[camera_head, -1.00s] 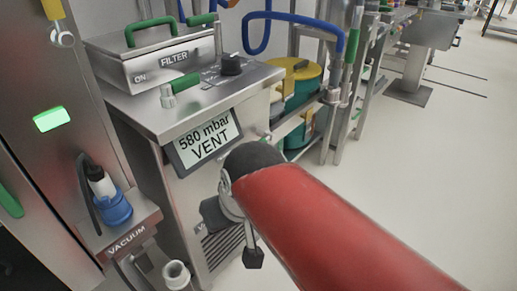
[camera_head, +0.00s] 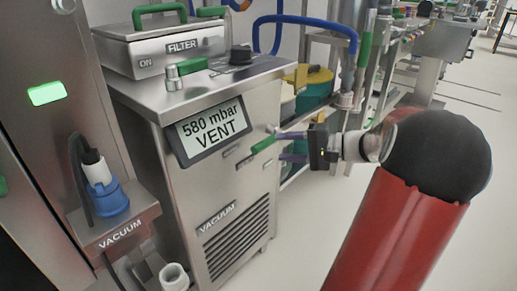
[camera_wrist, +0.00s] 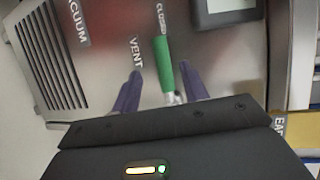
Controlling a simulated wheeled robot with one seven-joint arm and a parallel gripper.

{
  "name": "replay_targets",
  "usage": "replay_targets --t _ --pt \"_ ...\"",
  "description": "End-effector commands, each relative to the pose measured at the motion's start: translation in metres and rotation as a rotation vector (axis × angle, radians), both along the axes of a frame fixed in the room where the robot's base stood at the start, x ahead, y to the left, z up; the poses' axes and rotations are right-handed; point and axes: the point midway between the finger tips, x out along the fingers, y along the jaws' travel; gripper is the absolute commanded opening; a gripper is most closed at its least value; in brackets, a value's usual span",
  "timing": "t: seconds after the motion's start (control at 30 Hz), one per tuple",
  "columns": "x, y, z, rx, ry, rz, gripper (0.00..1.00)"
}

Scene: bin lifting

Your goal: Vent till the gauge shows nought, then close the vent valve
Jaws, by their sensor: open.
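The gauge (camera_head: 212,130) on the front of the steel vacuum unit reads "580 mbar VENT"; part of its dark frame shows in the wrist view (camera_wrist: 228,8). The vent valve's green handle (camera_head: 263,144) is below and right of it. In the wrist view the handle (camera_wrist: 163,62) points at the "CLOSED" label, with the "VENT" label to one side. My gripper (camera_head: 284,147) is open. Its purple fingers (camera_wrist: 158,86) lie either side of the handle's pivot end, with gaps; I cannot tell whether they reach its depth.
A filter box (camera_head: 160,48) and another green-handled valve (camera_head: 185,72) are on top of the unit. A cabinet with a lit green light (camera_head: 47,93) stands left. Open floor (camera_head: 450,150) lies to the right.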

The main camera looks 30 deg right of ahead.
Motion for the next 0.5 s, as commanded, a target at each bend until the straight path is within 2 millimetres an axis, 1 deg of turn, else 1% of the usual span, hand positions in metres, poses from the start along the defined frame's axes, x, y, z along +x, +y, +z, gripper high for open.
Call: replay_targets --t 0.03,0.07,0.13,0.5 --pt "0.0 -0.005 0.0 0.012 -0.014 -0.01 0.44" --pt "0.001 -0.006 0.001 0.016 -0.02 -0.014 0.44" --pt "0.005 -0.004 0.0 0.019 -0.024 -0.016 0.44" --pt "0.046 0.034 -0.01 0.018 -0.022 -0.013 0.44"
